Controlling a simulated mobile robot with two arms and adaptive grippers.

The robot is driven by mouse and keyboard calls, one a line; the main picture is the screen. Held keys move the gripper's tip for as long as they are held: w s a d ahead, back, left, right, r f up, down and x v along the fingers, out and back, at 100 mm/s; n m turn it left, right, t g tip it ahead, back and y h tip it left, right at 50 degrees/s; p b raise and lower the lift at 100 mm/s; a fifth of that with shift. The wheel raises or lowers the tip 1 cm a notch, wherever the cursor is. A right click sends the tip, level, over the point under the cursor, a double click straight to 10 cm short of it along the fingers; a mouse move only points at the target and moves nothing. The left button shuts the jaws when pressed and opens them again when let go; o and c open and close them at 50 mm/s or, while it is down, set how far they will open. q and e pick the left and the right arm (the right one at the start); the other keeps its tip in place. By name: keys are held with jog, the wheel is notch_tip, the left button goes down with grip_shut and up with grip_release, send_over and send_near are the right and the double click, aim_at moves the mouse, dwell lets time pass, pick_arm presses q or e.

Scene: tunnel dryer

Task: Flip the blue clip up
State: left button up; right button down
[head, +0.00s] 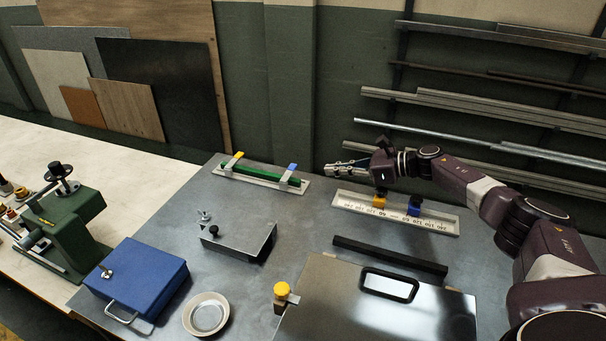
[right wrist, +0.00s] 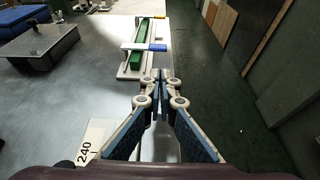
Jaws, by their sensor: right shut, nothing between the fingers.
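The blue clip (head: 293,167) is at the right end of a pale fixture (head: 264,182) that holds a green bar (head: 258,174). Its metal arm lies across the bar, with the blue end sticking out past the far side. In the right wrist view the blue clip (right wrist: 157,47) lies just beyond my fingertips, its blue end to the right. My right gripper (head: 328,166) is shut and empty, to the right of the clip and apart from it; its fingertips meet in the right wrist view (right wrist: 160,78). My left gripper is not in view.
A yellow clip (head: 238,155) crosses the bar's left end. A white scale tray (head: 440,224) with a yellow and a blue slider sits under my right arm. A grey box (head: 240,238), blue case (head: 138,272) and bowl (head: 206,314) stand nearer. The metal table is clear between them.

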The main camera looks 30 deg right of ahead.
aim_at(302, 178)
jog(key=shift+a, duration=0.1)
jog(key=b+x, duration=0.2)
jog(key=x, duration=0.8)
dwell(0.4)
